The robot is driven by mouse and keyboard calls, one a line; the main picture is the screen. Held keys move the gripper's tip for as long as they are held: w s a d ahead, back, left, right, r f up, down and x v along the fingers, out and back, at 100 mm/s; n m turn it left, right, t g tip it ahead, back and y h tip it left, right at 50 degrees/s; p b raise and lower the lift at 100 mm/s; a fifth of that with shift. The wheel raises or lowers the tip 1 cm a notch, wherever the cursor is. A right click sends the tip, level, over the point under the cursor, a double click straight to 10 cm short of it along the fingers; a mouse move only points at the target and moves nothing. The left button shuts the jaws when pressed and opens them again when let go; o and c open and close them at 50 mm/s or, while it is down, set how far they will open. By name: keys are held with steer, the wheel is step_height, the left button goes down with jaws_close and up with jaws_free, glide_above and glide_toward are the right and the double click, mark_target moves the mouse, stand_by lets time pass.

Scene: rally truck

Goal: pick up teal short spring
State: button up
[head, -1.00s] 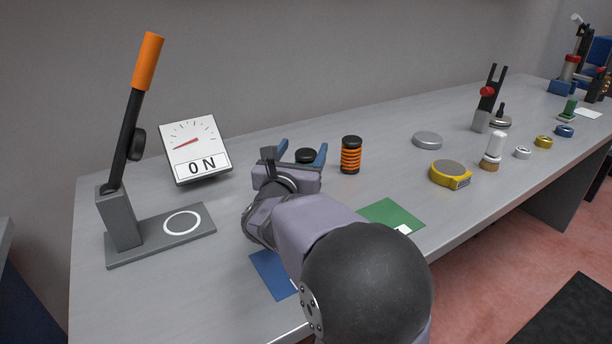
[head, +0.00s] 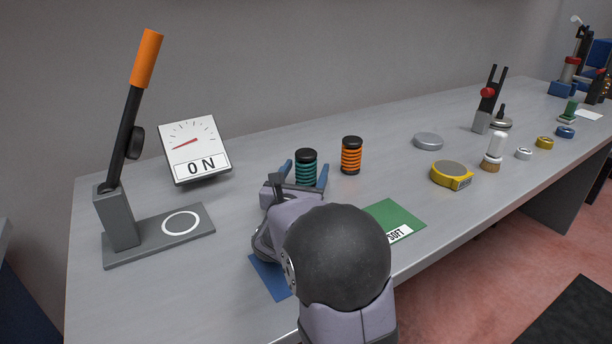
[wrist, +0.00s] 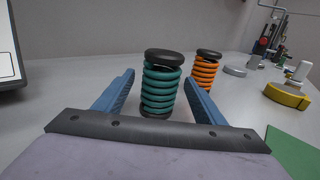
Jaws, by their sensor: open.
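The teal short spring (head: 306,169) stands upright on the grey bench, with black caps at its top and bottom. My gripper (head: 306,174) is open and low over the bench, its blue fingers pointing at the spring. In the wrist view the teal spring (wrist: 160,87) stands between the two open fingers (wrist: 161,86), with a visible gap on both sides. The spring's lower part is partly hidden by my gripper in the head view. An orange spring (head: 351,156) with black caps stands upright just right of it, also seen behind the right finger in the wrist view (wrist: 203,72).
A lever press (head: 119,215) with an orange handle and an ON gauge sign (head: 196,150) stand at left. A green card (head: 392,218) and a blue card (head: 270,277) lie near the front. A yellow tape measure (head: 452,175) and several small parts lie at right.

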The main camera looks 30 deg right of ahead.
steer(key=x, duration=0.4)
steer(key=shift+w+d, duration=0.3)
steer(key=c, duration=1.3)
steer(key=shift+o, duration=0.2)
steer(key=shift+r, duration=0.1)
step_height(320, 180, up, 10)
steer(key=p, duration=0.2)
